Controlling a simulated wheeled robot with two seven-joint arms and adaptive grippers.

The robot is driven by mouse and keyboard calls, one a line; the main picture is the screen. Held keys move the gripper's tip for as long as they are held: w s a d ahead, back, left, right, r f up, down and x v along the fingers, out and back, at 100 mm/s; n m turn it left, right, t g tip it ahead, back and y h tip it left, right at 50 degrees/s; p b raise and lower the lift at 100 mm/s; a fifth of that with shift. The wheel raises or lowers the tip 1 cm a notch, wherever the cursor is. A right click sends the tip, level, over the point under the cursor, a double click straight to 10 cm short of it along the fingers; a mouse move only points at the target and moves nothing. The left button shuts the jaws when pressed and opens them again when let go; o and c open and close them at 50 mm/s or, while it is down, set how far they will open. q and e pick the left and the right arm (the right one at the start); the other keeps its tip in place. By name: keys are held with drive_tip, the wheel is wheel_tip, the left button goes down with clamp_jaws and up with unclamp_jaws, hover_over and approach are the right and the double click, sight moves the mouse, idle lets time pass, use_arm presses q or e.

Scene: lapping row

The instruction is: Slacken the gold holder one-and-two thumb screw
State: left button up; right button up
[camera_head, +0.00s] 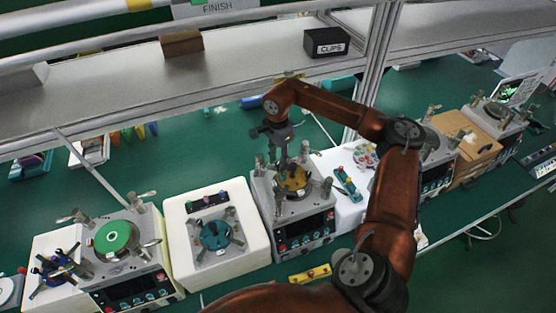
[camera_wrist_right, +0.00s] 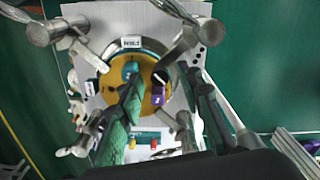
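The gold holder (camera_head: 293,181) is a round gold disc on top of the middle grey machine (camera_head: 305,217). In the right wrist view the gold holder (camera_wrist_right: 115,86) carries a teal tab and a purple tab (camera_wrist_right: 158,96). A small dark knob with a white mark (camera_wrist_right: 161,77), apparently the one-and-two thumb screw, sits by these tabs. My right gripper (camera_head: 283,152) points down above the gold holder. In the wrist view its fingers are apart, on either side of the knob; contact cannot be told. My left gripper is not in view.
Metal posts with levers stand around the gold holder, close to my right gripper. A machine with a green disc (camera_head: 117,236) and a white unit with a teal holder (camera_head: 216,236) stand to the left. A shelf post (camera_head: 376,50) rises behind my right arm.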

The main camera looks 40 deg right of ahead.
sight(278, 163)
wheel_tip(278, 163, up, 12)
idle(0.6)
idle(0.5)
